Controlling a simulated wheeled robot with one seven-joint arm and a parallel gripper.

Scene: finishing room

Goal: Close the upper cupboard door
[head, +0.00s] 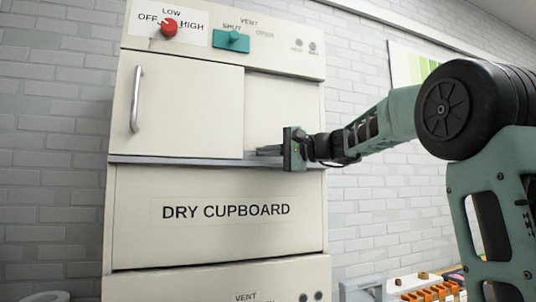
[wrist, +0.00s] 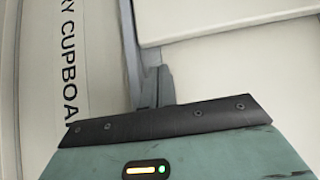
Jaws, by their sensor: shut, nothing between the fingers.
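The upper cupboard door (head: 185,110) is a cream panel on the left part of the upper compartment, with an upright metal handle (head: 136,98) near its left edge. Right of its edge is a paler, set-back surface (head: 285,105); I cannot tell whether it is a second panel or the interior. My gripper (head: 262,151) is shut and empty, low in front of this part, with its fingertips near the door's lower right edge. Contact is unclear. The wrist view shows the fingers (wrist: 157,88) beside the grey ledge (wrist: 131,50), and the door (wrist: 200,20) at the top.
A lower front (head: 220,240) labelled DRY CUPBOARD is below the ledge. A red knob (head: 168,28) and teal vent slider (head: 231,41) are above the door. A bench with orange items (head: 430,293) stands at lower right. A brick wall is behind.

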